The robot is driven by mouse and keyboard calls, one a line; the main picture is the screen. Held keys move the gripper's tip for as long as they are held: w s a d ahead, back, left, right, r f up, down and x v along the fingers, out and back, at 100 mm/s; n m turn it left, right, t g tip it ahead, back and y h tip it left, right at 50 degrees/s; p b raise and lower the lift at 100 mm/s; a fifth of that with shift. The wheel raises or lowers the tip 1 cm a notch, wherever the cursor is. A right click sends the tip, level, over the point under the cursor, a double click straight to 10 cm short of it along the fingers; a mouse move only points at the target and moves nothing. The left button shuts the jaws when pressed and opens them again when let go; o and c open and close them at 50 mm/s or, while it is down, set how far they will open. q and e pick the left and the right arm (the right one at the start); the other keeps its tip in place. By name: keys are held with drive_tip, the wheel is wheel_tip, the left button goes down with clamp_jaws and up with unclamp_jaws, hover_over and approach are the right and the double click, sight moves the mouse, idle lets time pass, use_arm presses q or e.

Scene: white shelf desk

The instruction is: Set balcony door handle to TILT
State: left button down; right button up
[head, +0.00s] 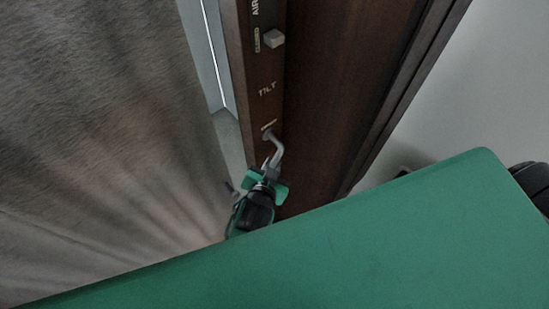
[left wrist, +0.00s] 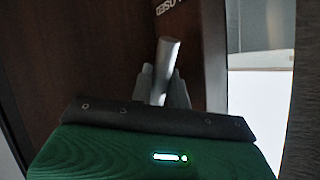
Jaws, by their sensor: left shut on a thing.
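The balcony door handle (head: 279,149) is a grey bent lever on the dark brown door frame (head: 325,70). A TILT label (head: 267,89) is printed on the frame above it. My left gripper (head: 268,168) is shut on the lower part of the handle. In the left wrist view the handle (left wrist: 166,65) shows as a light grey bar between the two fingers of my left gripper (left wrist: 160,88). The handle's far end and its pivot are not clear there. My right gripper is not in view.
A light grey block (head: 274,39) sticks out of the frame higher up, beside another label. A grey-brown curtain (head: 100,120) hangs at the left. A pale wall (head: 480,80) is at the right. My own green body fills the bottom.

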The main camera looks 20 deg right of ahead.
use_arm(q)
drive_tip(key=shift+a+r, duration=0.2)
drive_tip(key=shift+g+y, duration=0.3)
drive_tip(key=c, duration=1.4)
unclamp_jaws()
drive_tip(key=shift+s, duration=0.1)
drive_tip(key=shift+s+a+r, duration=0.15)
drive_tip(key=shift+s+a, duration=0.1)
drive_tip(key=shift+s, duration=0.1)
drive_tip(key=b+v, duration=0.4)
drive_tip(key=v, duration=0.8)
drive_tip(key=shift+s+a+r, duration=0.15)
drive_tip(key=shift+s+r, duration=0.05)
drive_tip(key=shift+s, duration=0.1)
